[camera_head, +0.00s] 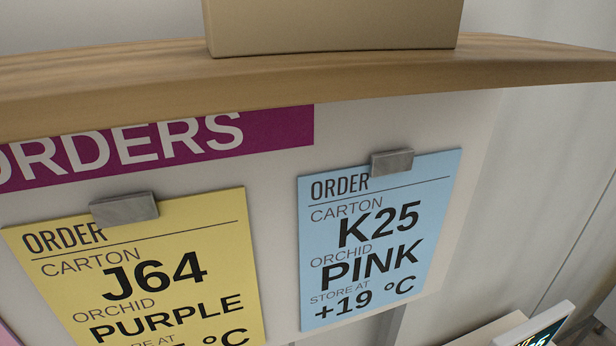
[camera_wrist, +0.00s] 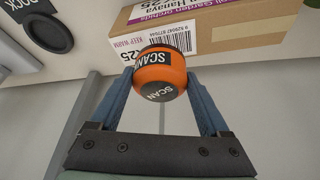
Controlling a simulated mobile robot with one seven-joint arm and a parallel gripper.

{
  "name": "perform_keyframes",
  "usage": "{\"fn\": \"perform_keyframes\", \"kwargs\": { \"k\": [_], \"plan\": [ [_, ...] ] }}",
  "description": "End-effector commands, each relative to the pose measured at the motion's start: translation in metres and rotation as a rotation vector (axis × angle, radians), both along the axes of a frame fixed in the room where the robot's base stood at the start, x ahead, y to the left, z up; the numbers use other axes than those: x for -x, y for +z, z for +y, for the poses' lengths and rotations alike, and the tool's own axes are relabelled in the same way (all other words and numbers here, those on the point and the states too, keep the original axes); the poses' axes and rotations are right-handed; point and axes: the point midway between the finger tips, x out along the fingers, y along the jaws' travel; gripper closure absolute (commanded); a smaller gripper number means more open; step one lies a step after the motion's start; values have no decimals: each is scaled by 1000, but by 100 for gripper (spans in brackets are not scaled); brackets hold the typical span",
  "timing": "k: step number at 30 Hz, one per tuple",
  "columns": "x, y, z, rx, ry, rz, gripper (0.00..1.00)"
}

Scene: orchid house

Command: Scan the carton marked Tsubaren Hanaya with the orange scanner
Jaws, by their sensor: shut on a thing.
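In the wrist view my gripper (camera_wrist: 160,100) is shut on the orange scanner (camera_wrist: 160,77), a round body with black "SCAN" labels. Just beyond it is a brown carton (camera_wrist: 225,47) with a white label and barcode (camera_wrist: 190,41). The label's upper line is partly cut off and ends in "Hanaya". The scanner overlaps the carton's lower left in the picture; I cannot tell whether they touch. In the head view a plain brown box (camera_head: 335,25) stands on a wooden shelf; I cannot tell whether it is the same carton. My gripper is not in the head view.
A dark round dock (camera_wrist: 48,33) marked "DOCK" is at the upper left of the wrist view. In the head view a yellow order card (camera_head: 200,265) and a blue order card (camera_head: 345,215) hang below the wooden shelf (camera_head: 130,85). A small screen (camera_head: 545,330) shows at lower right.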

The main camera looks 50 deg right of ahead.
Motion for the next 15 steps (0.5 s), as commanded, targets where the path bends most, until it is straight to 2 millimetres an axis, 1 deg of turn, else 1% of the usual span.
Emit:
{"fn": "perform_keyframes", "kwargs": {
  "k": [9,11,15],
  "plan": [
    [0,3,0,1,0,-1,83],
    [0,7,0,1,0,-1,83],
    [0,22,0,1,0,-1,83]
  ]
}}
